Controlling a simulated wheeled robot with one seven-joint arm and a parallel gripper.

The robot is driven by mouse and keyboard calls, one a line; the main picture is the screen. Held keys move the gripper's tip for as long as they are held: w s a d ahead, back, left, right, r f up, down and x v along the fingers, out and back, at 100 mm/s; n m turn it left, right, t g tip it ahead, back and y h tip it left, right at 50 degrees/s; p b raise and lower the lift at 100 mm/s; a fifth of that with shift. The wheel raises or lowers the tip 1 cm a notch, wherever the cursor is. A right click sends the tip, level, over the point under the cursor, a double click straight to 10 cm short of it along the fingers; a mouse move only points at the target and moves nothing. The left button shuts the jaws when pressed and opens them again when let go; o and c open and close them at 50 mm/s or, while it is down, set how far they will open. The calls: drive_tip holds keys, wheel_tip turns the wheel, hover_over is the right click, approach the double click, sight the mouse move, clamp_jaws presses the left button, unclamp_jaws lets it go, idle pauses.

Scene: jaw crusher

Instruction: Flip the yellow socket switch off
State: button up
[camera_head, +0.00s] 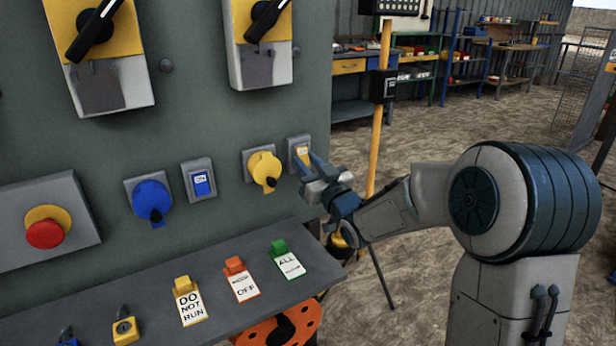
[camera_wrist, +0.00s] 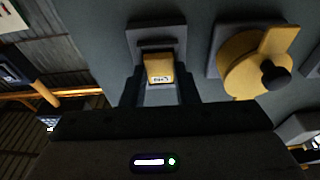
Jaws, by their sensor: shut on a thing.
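The yellow socket switch (camera_head: 301,152) is a small yellow rocker in a grey square frame on the panel. It also shows in the wrist view (camera_wrist: 159,67), with a pale label whose text is too small to read surely. My gripper (camera_head: 305,163) is at this switch, reaching in from the right. In the wrist view its two fingers flank the rocker and are shut on it. The yellow socket (camera_head: 263,169) with its black knob is just left of the switch in the head view, and at the right in the wrist view (camera_wrist: 250,65).
A blue socket (camera_head: 151,199) and blue switch (camera_head: 201,182) are farther left, then a red emergency button (camera_head: 45,232). Below, a sloping shelf (camera_head: 140,285) holds tags and padlocks. A yellow post (camera_head: 378,130) stands behind my gripper. Open ground lies right.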

drive_tip(key=shift+f+t+b, duration=0.3)
drive_tip(key=shift+f+b, duration=0.1)
drive_tip(key=shift+b, duration=0.5)
drive_tip(key=shift+r+y+b, duration=0.2)
drive_tip(key=shift+y+b, duration=0.1)
drive_tip(key=shift+b, duration=0.2)
drive_tip(key=o, duration=1)
drive_tip(key=v, duration=1.3)
drive_tip(key=shift+s+f, duration=0.2)
drive_tip(key=shift+s, duration=0.15)
drive_tip(key=shift+w+d+r+p, duration=0.1)
drive_tip(key=shift+d+p, duration=0.05)
drive_tip(key=shift+p, duration=0.25)
